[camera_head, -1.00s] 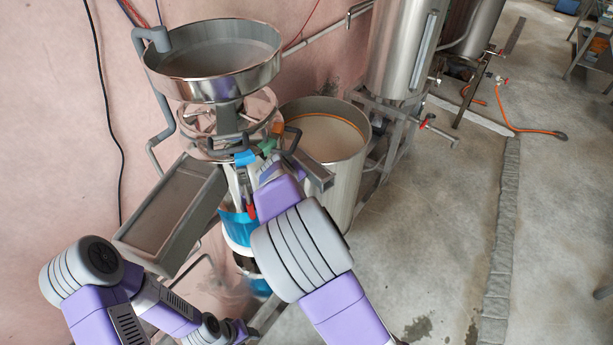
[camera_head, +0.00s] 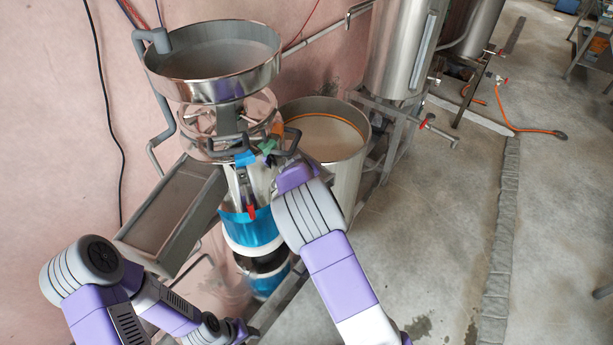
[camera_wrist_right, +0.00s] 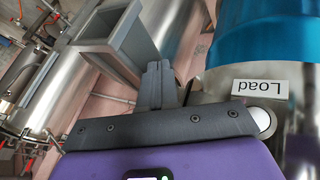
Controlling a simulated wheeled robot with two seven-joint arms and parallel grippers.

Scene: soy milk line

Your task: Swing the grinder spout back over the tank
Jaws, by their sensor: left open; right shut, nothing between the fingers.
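The grinder (camera_head: 250,185) stands by the wall with a round steel hopper (camera_head: 212,75) on top. Its grey box-shaped spout shows in the right wrist view (camera_wrist_right: 122,40) with an open square end; in the head view my right arm mostly hides it. The steel tank (camera_head: 345,180) stands just right of and behind the grinder, holding pale liquid. My right gripper (camera_wrist_right: 156,70) is shut and empty, its fingertips close beside the spout; I cannot tell if they touch. My left gripper (camera_head: 240,330) is open, low at the bottom left, away from the grinder.
A sloping grey tray (camera_head: 175,210) projects from the grinder's left side. A tall steel vessel (camera_head: 400,45) on a frame stands behind the tank. A "Load" label (camera_wrist_right: 258,87) is on the grinder body.

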